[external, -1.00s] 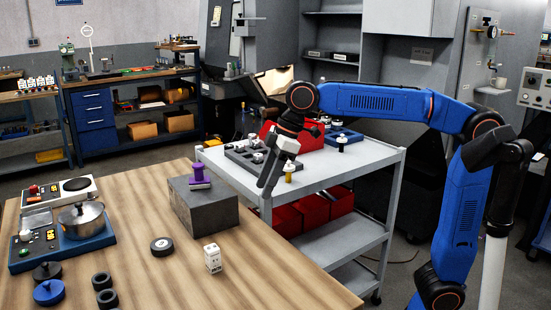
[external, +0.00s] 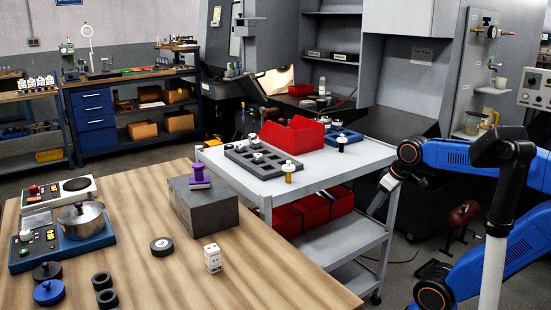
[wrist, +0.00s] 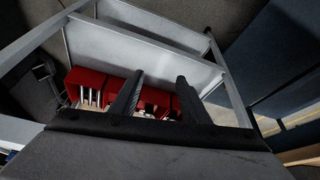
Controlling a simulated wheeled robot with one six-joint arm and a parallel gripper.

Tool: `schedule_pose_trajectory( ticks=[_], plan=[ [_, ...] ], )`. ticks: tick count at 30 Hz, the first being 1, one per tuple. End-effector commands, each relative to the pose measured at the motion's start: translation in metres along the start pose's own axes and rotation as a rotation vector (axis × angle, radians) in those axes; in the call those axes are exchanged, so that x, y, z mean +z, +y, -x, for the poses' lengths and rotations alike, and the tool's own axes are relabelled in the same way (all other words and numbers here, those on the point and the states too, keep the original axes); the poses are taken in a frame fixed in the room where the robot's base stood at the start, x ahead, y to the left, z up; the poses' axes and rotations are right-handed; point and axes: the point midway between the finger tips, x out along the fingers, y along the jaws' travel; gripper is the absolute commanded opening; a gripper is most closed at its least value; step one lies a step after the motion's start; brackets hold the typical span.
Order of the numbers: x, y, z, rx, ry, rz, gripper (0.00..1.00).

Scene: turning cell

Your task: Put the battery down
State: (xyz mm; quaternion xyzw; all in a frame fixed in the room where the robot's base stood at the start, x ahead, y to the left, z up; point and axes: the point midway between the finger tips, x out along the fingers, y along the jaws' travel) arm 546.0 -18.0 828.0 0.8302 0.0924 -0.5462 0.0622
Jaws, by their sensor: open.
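A small white block (external: 212,259) with dark marks stands upright on the wooden table (external: 130,285); it may be the battery, but I cannot tell for sure. My gripper (external: 374,207) is at the right end of the grey cart (external: 350,165), well away from the block. In the wrist view my gripper (wrist: 160,90) shows two separated dark fingers with nothing held between them. The block is not in the wrist view.
A grey box (external: 204,211) with a purple knob (external: 198,176) stands beside the block. A pot (external: 82,219) sits at the table's left. The cart carries a dark tray (external: 235,154) and a red bin (external: 290,135); more red bins (wrist: 88,75) are below.

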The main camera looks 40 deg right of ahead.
Motion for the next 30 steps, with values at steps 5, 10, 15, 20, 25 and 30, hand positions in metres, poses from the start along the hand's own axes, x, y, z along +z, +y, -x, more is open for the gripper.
schedule_pose_trajectory(
  ticks=[5, 10, 15, 20, 25, 30],
  plan=[
    [0.058, 0.028, -0.022, 0.058, 0.004, -0.134, 0.42],
    [0.084, 0.037, -0.033, 0.084, 0.007, -0.194, 0.42],
    [0.088, 0.038, -0.035, 0.088, 0.007, -0.205, 0.42],
    [0.088, 0.038, -0.035, 0.087, 0.007, -0.203, 0.42],
    [0.088, 0.038, -0.035, 0.087, 0.007, -0.203, 0.42],
    [0.088, 0.038, -0.035, 0.087, 0.007, -0.203, 0.42]
  ],
)
